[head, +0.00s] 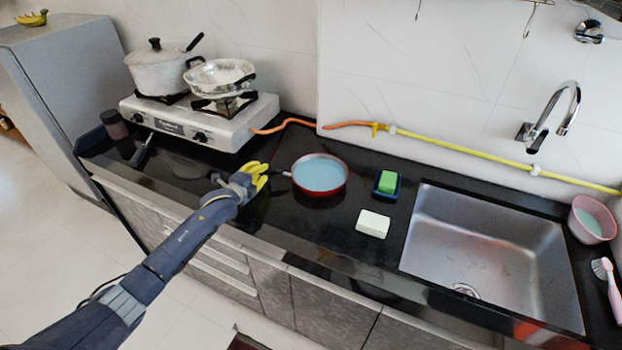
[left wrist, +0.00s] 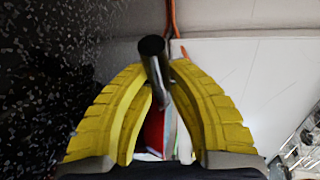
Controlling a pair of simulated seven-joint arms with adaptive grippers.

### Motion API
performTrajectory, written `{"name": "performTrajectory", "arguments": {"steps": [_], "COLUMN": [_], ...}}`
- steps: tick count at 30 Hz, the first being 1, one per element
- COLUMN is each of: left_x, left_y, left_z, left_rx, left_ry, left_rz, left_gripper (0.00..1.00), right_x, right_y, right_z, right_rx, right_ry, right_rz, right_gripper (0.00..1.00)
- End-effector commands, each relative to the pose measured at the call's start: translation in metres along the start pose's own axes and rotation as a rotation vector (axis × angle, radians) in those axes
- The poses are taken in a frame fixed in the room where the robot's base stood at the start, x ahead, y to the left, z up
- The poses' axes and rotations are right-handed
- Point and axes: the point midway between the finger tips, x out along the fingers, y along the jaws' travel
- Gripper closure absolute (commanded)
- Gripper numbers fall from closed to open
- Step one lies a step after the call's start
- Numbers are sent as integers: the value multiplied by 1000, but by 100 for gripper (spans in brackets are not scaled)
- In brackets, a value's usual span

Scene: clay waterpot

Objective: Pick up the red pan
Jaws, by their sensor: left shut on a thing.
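The red pan (head: 340,188) has a light blue inside and is over the black counter, left of the sponge. Its dark handle (head: 282,173) points left toward my left gripper (head: 262,176). The left gripper, with yellow fingers, is shut on the handle. In the left wrist view the handle (left wrist: 154,62) shows between the yellow fingers (left wrist: 157,95), with a strip of the red pan (left wrist: 153,132) behind it. I cannot tell whether the pan touches the counter. My right gripper is not in view.
A white stove (head: 205,120) with a lidded pot (head: 158,72) and a metal pan (head: 220,74) stands behind left. A green sponge (head: 388,180) in a blue holder, a white block (head: 373,223) and a steel sink (head: 485,245) lie right. A yellow-orange hose (head: 455,147) runs along the wall.

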Motion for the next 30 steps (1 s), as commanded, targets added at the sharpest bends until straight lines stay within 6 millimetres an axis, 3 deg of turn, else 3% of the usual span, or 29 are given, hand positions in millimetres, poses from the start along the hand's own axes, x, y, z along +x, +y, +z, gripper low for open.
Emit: {"name": "performTrajectory", "arguments": {"steps": [11, 16, 20, 30], "left_x": [0, -2, -8, -26], "left_y": [-2, -14, -35, -111], "left_z": [0, 1, 2, 4], "left_rx": [-1, 2, 2, 3], "left_ry": [0, 0, 1, 1], "left_rz": [-1, -4, -6, -7], "left_gripper": [100, 100, 100, 100], "right_x": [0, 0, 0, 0], "right_y": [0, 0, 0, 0], "right_z": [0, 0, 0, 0], "right_rx": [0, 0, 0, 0], "right_ry": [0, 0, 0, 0], "right_rz": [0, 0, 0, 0], "right_gripper": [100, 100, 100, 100]}}
